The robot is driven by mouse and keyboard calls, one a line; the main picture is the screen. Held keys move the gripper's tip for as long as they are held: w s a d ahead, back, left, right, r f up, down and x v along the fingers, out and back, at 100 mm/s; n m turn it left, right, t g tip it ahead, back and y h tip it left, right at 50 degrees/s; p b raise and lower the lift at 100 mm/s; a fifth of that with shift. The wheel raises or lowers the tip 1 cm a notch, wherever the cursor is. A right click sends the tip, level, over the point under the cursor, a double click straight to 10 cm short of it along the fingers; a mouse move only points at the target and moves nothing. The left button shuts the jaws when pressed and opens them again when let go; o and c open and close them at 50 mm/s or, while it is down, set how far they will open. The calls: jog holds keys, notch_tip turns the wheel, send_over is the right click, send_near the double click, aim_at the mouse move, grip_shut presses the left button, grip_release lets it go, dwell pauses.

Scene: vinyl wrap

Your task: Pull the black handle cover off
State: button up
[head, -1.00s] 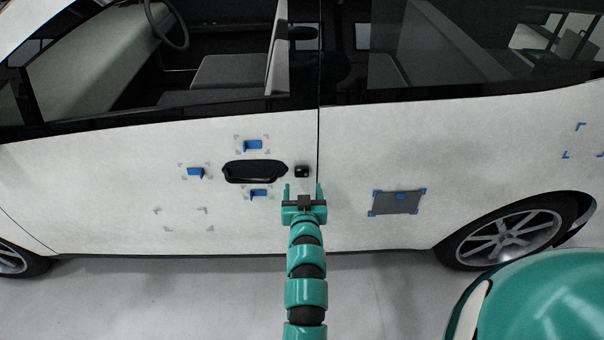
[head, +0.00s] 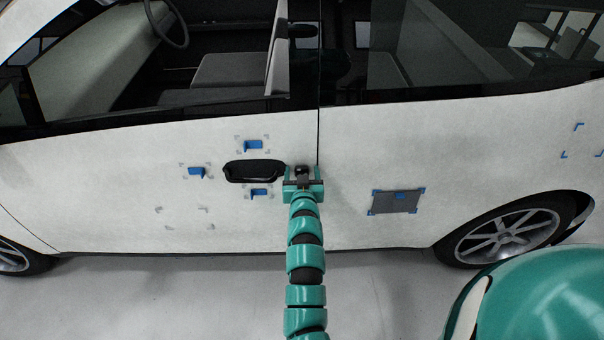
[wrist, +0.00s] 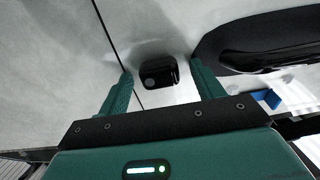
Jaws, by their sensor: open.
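The black handle cover (head: 302,170) is a small black block on the white car door, just right of the black door handle (head: 254,171). In the wrist view the cover (wrist: 158,73) sits between and slightly beyond my two teal fingertips, with a gap on each side. My gripper (head: 303,178) is open at the cover, its fingers on either side of it. The fingers (wrist: 160,80) also show in the wrist view, the right one close to the dark handle recess (wrist: 262,38). My gripper partly hides the cover in the head view.
Blue tabs (head: 254,145) surround the handle on the door, one just below it (head: 259,193). A grey panel with blue corners (head: 397,202) is on the rear door to the right. A vertical door seam (head: 318,140) runs close to the cover.

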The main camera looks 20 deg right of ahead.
jog(key=c, duration=1.2)
jog(key=shift+s+a+r, duration=0.1)
jog(key=shift+s+a, duration=0.15)
jog(key=shift+s, duration=0.45)
jog(key=shift+p+v, duration=1.9)
jog(key=shift+v, duration=1.45)
